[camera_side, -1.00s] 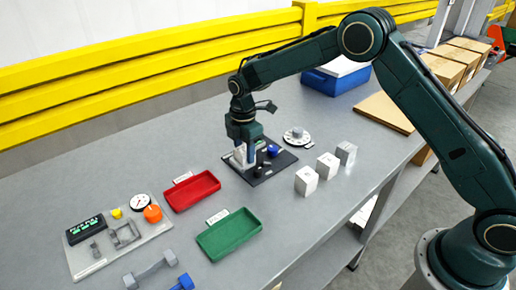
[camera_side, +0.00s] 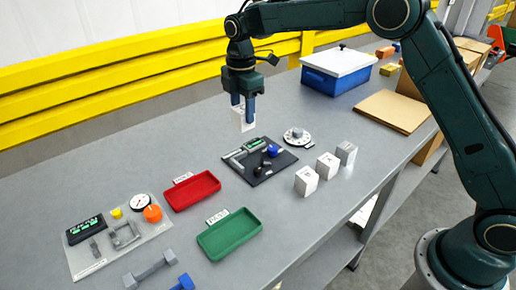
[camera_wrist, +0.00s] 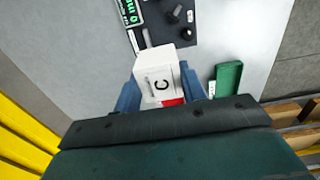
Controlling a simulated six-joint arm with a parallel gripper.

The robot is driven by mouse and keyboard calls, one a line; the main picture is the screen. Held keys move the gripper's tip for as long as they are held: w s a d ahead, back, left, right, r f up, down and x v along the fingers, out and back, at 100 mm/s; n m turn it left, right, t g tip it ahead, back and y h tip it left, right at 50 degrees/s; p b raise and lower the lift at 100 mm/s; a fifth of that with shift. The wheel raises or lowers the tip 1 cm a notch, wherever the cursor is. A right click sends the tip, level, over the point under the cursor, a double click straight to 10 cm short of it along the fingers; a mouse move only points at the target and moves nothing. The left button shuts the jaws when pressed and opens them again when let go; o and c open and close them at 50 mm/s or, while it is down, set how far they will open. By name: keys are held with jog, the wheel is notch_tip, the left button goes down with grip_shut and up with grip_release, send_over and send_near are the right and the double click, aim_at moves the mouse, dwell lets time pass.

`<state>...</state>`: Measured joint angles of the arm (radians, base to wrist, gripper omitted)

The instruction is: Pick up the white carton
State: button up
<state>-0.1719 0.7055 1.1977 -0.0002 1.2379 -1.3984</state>
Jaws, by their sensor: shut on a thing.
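The white carton (camera_side: 241,120) hangs between the blue fingers of my gripper (camera_side: 243,108), clear above the bench. In the wrist view the carton (camera_wrist: 159,74) shows a face with a black letter C, with a finger against each side of it. My gripper (camera_wrist: 164,98) is shut on it. The black fixture plate (camera_side: 259,160) with a small display, a grey bar and a blue knob lies below and slightly right of the carton in the side view.
Three boxes, one of them a white box (camera_side: 306,181), stand right of the plate. A red tray (camera_side: 192,191) and a green tray (camera_side: 229,233) lie toward the front. A gauge panel (camera_side: 118,235) is at left. A blue bin with white lid (camera_side: 338,70) stands behind.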

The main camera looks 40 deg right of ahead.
aim_at(243, 108)
notch_tip(243, 108, up, 7)
jog(key=shift+f, duration=0.15)
dwell(0.7)
jog(key=s+a+f+n, duration=1.4)
jog(key=s+a+n, duration=0.2)
jog(key=a+n, duration=0.1)
jog(key=shift+s+a+n, duration=0.15)
jog(key=shift+s+n, duration=0.2)
jog(key=shift+n, duration=0.15)
jog(key=shift+f, duration=0.25)
jog(key=shift+f, duration=2.75)
